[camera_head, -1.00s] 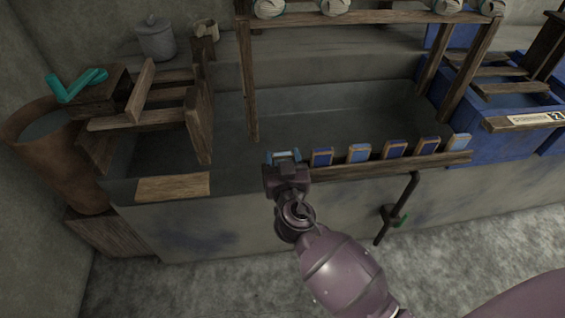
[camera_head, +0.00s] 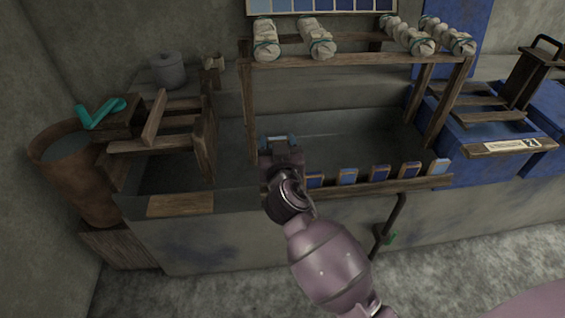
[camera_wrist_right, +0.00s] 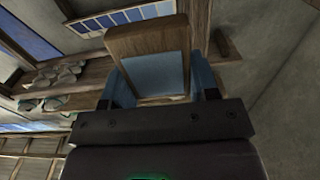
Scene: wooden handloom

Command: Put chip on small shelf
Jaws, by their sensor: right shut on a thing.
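My right gripper (camera_head: 280,150) is shut on a chip (camera_wrist_right: 153,74), a light blue panel in a wooden frame, held between its two blue fingertips in the right wrist view. In the head view only a small blue part of the chip (camera_head: 281,138) shows, above the front of the grey basin. Other blue chips (camera_head: 379,172) stand in a row on a narrow wooden rail (camera_head: 400,187) along the basin's front edge, to the right of my gripper. I cannot tell for certain which ledge is the small shelf. My left gripper is out of view.
A wooden rack (camera_head: 350,58) with several yarn bundles stands over the basin (camera_head: 235,182). A board of blue swatches (camera_head: 322,6) hangs behind it. Wooden frames and a brown bucket (camera_head: 68,165) are at left; blue vats (camera_head: 500,140) are at right.

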